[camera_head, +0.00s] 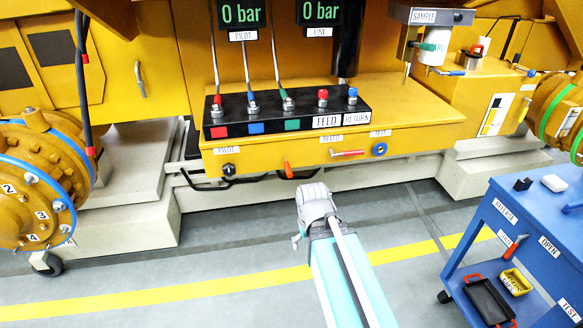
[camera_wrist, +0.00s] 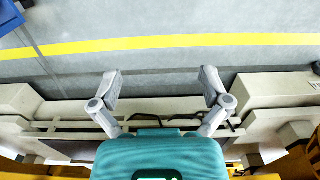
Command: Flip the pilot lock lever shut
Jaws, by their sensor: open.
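A PILOT label (camera_head: 228,151) sits at the left end of the yellow block's front face, with a small black fitting (camera_head: 229,169) just below it. An orange lever (camera_head: 287,168) hangs at the block's lower edge, right of that fitting; I cannot tell which part is the pilot lock lever. My gripper (camera_head: 316,192) is in front of the block, low and to the right of the orange lever, apart from it. In the wrist view my gripper (camera_wrist: 162,84) is open with nothing between its fingers. No lever can be made out clearly there.
A blue cart (camera_head: 520,240) stands at right, a flanged yellow drum (camera_head: 35,190) at left. The floor before the block is clear.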

